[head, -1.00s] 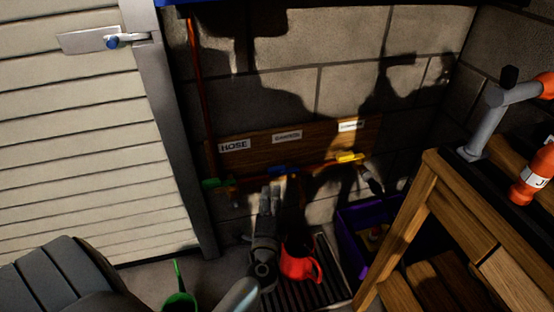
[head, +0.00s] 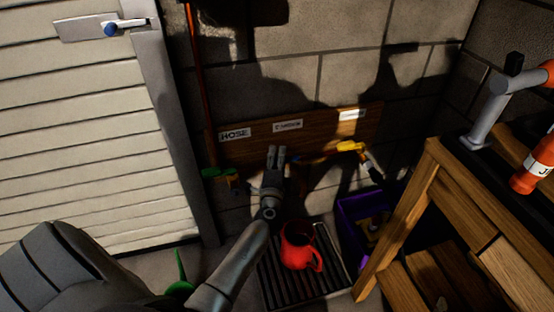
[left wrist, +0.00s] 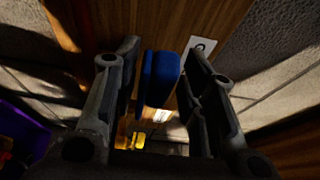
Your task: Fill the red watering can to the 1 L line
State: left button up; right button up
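The red watering can (head: 298,250) stands on the dark slatted drain grate (head: 272,285) below the taps. Its 1 L line cannot be made out, and no water stream is visible. My left gripper (head: 277,153) is raised above and slightly left of the can, in front of the tap board. In the left wrist view, my left gripper (left wrist: 160,75) is open, with a blue tap handle (left wrist: 158,78) between its fingers and visible gaps beside it. In the head view the gripper mostly hides this handle. My right gripper is not in view.
A wooden board (head: 310,133) carries a HOSE label (head: 235,134) and two blurred labels. A green handle (head: 212,172) is at left and a yellow handle (head: 349,146) at right. A purple crate (head: 346,206) and wooden bench (head: 432,165) stand on the right.

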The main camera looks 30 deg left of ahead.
pick_arm(q)
grip_shut()
jog(key=shift+r, duration=0.1)
